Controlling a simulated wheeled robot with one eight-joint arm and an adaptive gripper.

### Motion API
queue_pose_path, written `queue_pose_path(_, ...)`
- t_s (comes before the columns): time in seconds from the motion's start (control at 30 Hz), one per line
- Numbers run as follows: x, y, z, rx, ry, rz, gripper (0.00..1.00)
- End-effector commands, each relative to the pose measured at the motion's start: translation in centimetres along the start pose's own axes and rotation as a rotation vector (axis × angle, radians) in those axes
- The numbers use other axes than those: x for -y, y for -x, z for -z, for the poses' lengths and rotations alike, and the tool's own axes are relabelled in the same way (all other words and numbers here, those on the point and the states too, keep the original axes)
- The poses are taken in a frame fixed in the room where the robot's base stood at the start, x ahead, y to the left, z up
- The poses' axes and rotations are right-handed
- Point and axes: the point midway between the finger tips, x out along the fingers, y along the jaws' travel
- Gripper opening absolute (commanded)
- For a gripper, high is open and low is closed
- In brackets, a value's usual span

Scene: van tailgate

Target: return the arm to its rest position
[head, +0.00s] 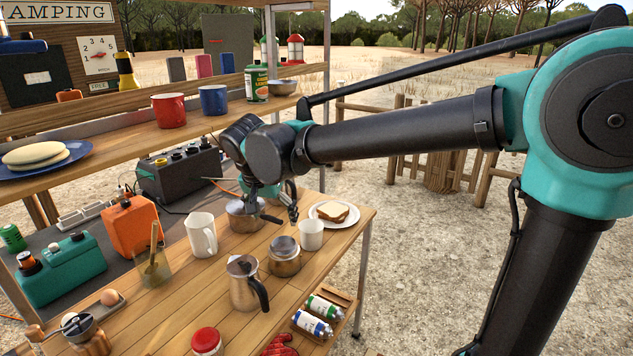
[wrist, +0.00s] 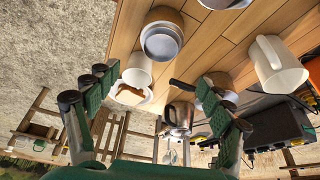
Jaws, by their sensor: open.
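My gripper (head: 278,212) hangs above the back right part of the wooden table (head: 190,290), near a small metal pot (head: 244,218). In the wrist view its two green-padded fingers (wrist: 155,88) stand wide apart with nothing held between them. My arm reaches in from the right, with its forearm stretched level across the picture. The gripper partly hides the pot and a teal item behind it. I cannot tell from the head view how high the fingers are above the table.
A shelf with a red mug (head: 169,110) and blue mug (head: 214,100) lies above left. Open gravel is at right.

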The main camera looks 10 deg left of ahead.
Motion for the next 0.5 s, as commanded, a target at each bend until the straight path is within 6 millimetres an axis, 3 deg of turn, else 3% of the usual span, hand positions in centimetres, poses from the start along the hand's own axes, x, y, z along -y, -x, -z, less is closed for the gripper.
queue_pose_path(0.17,-3.9,-2.3,1.6,0.017,0.003,-0.008,0.81)
queue_pose_path(0.33,-11.3,-6.2,3.4,0.047,0.023,-0.009,0.81)
queue_pose_path(0.5,-19.0,-9.6,3.7,0.068,0.044,0.000,0.81)
